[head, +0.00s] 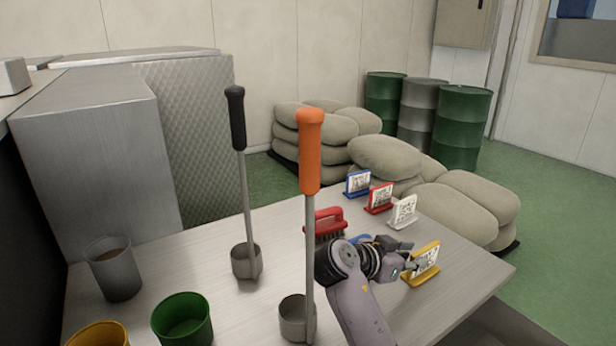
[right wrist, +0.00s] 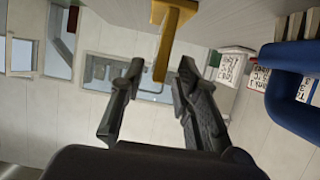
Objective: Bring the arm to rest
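My right gripper (head: 408,265) is low over the right part of the table, right beside the yellow sign holder (head: 424,272) with its printed white card. In the right wrist view, the gripper (right wrist: 160,68) has its two dark fingers spread with a clear gap. The yellow holder (right wrist: 168,38) shows edge-on at the fingertips, and its lower end reaches into the gap. Neither finger visibly closes on it. My right forearm comes up from the bottom of the head view. My left gripper is not in view.
Blue (head: 358,184), red (head: 379,198) and white (head: 402,212) sign holders stand behind. A red brush (head: 328,222) lies near two upright tools, black-handled (head: 236,118) and orange-handled (head: 309,150), in grey cups. Green (head: 183,322), yellow (head: 98,335) and grey (head: 114,272) cups stand left.

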